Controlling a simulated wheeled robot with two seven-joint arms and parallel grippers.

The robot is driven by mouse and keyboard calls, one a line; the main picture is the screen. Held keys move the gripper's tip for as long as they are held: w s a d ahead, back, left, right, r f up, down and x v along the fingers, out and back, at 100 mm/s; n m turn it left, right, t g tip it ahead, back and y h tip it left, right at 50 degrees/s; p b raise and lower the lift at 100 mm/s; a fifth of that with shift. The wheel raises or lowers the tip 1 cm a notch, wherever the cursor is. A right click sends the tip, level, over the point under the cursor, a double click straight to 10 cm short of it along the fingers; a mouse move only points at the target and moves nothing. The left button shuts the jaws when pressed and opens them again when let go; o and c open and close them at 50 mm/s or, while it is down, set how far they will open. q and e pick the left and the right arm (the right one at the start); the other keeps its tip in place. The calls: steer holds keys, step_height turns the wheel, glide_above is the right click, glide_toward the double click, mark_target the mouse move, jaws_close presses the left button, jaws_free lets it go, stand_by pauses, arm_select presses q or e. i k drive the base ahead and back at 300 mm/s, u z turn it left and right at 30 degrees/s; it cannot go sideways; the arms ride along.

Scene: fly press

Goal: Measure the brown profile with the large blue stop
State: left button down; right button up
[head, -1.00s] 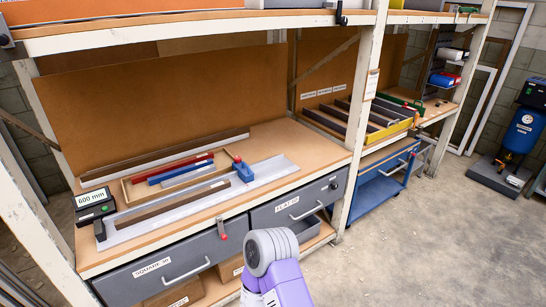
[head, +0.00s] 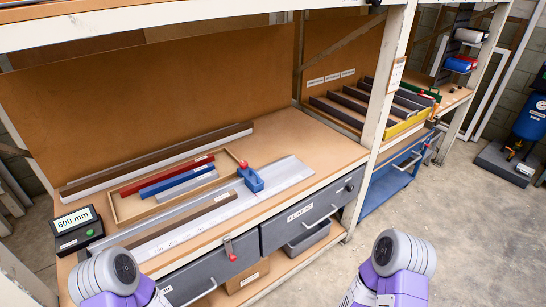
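A brown profile (head: 182,221) lies lengthwise along the pale metal measuring rail (head: 286,170) on the bench. The large blue stop (head: 250,181), a block with a red knob, sits on the rail beyond the profile's right end. A small gap seems to separate them, but I cannot be sure they are apart. A black display (head: 76,229) at the rail's left end reads 600 mm. Another long brown profile (head: 150,162) lies at the back of the bench. Neither gripper is in view; only purple and grey links of my arms show at the bottom.
A wooden tray (head: 117,207) behind the rail holds red, blue and grey bars. Grey drawers (head: 300,223) are under the bench edge, with a red-handled clamp (head: 230,250). A white shelf post (head: 384,120) stands right of the rail.

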mark_target(253, 181)
steer(key=u, duration=0.3)
steer(key=i, duration=0.95)
steer(key=u, duration=0.6)
